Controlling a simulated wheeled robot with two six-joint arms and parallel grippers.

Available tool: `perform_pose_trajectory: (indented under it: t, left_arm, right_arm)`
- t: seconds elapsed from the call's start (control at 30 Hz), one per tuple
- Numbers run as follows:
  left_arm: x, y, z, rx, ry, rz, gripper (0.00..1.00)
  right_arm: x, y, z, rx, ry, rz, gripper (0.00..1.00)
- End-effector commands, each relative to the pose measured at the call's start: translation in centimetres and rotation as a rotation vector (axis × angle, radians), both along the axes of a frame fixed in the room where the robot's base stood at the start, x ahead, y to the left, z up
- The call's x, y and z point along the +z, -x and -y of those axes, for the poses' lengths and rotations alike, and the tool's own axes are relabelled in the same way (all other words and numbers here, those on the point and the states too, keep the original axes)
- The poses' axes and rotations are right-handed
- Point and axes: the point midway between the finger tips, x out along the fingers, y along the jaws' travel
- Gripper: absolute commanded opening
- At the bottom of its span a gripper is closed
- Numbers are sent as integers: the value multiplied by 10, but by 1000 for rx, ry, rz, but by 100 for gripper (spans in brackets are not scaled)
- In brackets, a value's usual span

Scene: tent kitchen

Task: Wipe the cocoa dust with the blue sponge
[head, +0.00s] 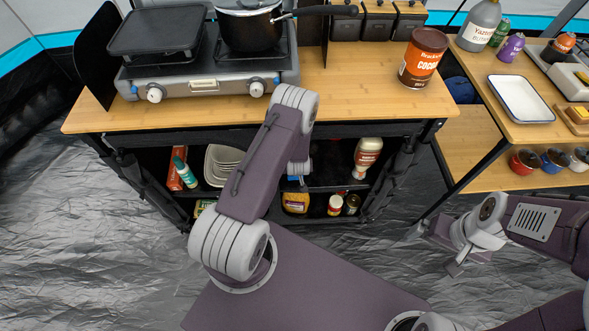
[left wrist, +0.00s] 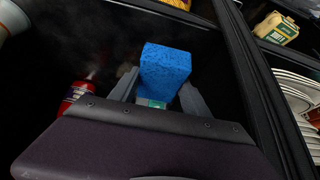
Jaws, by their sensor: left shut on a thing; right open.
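The blue sponge (left wrist: 166,68) stands up between the fingers of my left gripper (left wrist: 160,88), which is shut on it. In the head view my left arm reaches into the dark shelf under the wooden table (head: 345,88), and its gripper is mostly hidden there. A small patch of blue shows beside the arm. My right gripper (head: 455,267) is open and empty, low over the floor at the right. I cannot make out any cocoa dust. A brown and orange cocoa can (head: 423,58) stands on the table's right end.
A camp stove (head: 205,75) with a black pot (head: 250,28) fills the table's left half. Bottles, jars and a stack of plates (head: 222,163) crowd the shelf around my left arm. A white tray (head: 520,99) lies on the right side table. The tabletop's middle is bare.

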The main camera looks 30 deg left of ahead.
Motion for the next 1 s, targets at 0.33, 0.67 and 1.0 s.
perform_pose_trajectory:
  t: [0.33,0.67,1.0]
  left_arm:
    - [12,1,0,0,0,-2,12]
    - [41,1,0,0,1,-3,12]
    - [41,2,1,0,0,-5,12]
  right_arm:
    - [11,0,0,0,0,0,100]
    - [37,0,0,0,0,0,100]
    - [37,0,0,0,0,0,100]
